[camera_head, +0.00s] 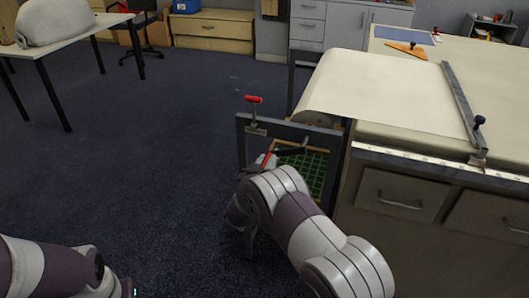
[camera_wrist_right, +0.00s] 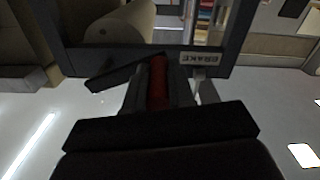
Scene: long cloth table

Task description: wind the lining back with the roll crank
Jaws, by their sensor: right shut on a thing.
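The roll crank (camera_head: 292,150) has a dark arm and a red grip and sits on the dark frame at the table's end. My right gripper (camera_head: 265,163) is shut on the red crank grip, mostly hidden behind my forearm. In the right wrist view the gripper (camera_wrist_right: 158,88) has its fingers on both sides of the red grip (camera_wrist_right: 158,80). The cream lining (camera_head: 385,92) lies on the table and curves down over its end. A pale roll (camera_wrist_right: 118,30) shows behind the frame in the wrist view. My left arm is at the lower left; its fingers are out of view.
A red-topped lever (camera_head: 254,100) stands on the frame (camera_head: 243,150). A BRAKE label (camera_wrist_right: 199,59) is near the gripper. A green gridded panel (camera_head: 308,168) is inside the frame. A bar (camera_head: 462,105) crosses the lining. Floor left of the frame is clear.

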